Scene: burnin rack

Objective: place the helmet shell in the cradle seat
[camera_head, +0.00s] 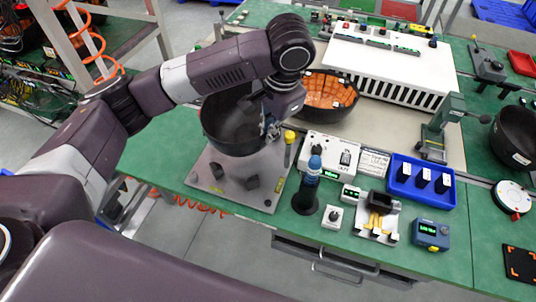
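A dark, bowl-shaped helmet shell (226,128) is at the middle left of the head view, above or on a grey plate with dark blocks (213,187), which looks like the cradle seat. Whether the shell touches the blocks is hidden. My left gripper (271,127) points down at the shell's right rim. Its fingers are small and partly hidden, so I cannot tell whether they grip the rim. A second dark shell with an orange-patterned inside (330,94) lies open side up just behind. My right gripper is out of view.
A yellow-topped post (289,148) stands close right of the shell. A blue-topped black tool (307,188), a white box (330,147) and a blue tray (421,195) stand farther right. A white slotted unit (385,68) is behind. Another dark shell (516,140) is at the right edge.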

